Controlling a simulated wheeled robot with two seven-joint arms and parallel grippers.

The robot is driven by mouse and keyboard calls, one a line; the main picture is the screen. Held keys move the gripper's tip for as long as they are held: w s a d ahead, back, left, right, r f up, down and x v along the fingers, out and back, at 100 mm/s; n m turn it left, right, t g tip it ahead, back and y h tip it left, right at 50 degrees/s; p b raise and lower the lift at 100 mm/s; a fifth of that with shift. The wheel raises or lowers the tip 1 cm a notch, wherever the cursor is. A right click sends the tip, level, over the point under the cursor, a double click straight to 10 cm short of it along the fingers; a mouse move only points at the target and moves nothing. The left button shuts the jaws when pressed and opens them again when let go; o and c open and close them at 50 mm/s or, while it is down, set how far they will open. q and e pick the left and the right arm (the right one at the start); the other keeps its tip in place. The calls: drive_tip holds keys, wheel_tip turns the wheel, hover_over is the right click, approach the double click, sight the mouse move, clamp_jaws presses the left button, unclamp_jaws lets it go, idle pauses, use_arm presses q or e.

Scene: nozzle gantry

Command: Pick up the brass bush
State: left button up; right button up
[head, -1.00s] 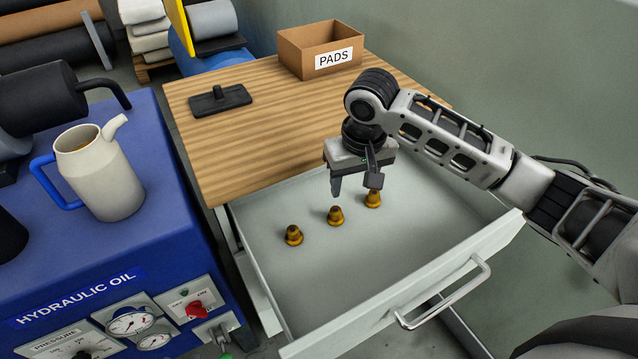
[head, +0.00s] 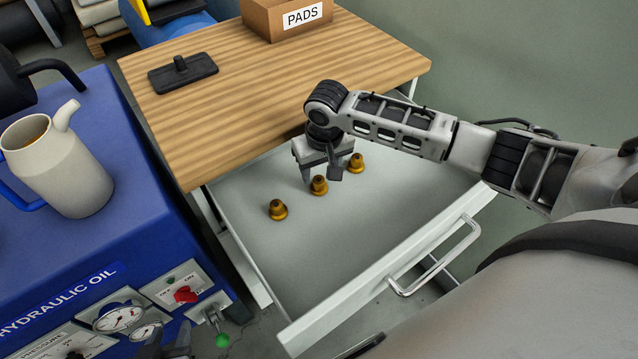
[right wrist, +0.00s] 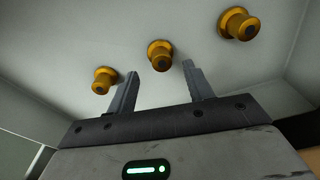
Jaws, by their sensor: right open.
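Three brass bushes stand in a row in the open grey drawer (head: 390,215): a left one (head: 277,209), a middle one (head: 319,185) and a right one (head: 356,163). My right gripper (head: 321,174) is open, pointing down, close to the middle bush. In the right wrist view, the middle bush (right wrist: 160,55) shows between the open fingertips (right wrist: 160,63), a little beyond them; nothing is held. The other two bushes (right wrist: 104,80) (right wrist: 239,23) lie outside the fingers. Dark fingers at the bottom edge look like my left gripper (head: 168,346), mostly cut off.
A wooden worktop (head: 250,90) overhangs the drawer's back, with a PADS box (head: 290,18) and a black handled plate (head: 183,73). The blue hydraulic oil unit (head: 130,225) with a jug (head: 60,165) stands left. The drawer floor in front of the bushes is clear.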

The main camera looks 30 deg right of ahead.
sight(319, 179)
wheel_tip(319, 179, down, 4)
drive_tip(key=shift+w+a+f, duration=0.1)
drive_tip(key=shift+f, duration=0.05)
clamp_jaws()
idle(0.3)
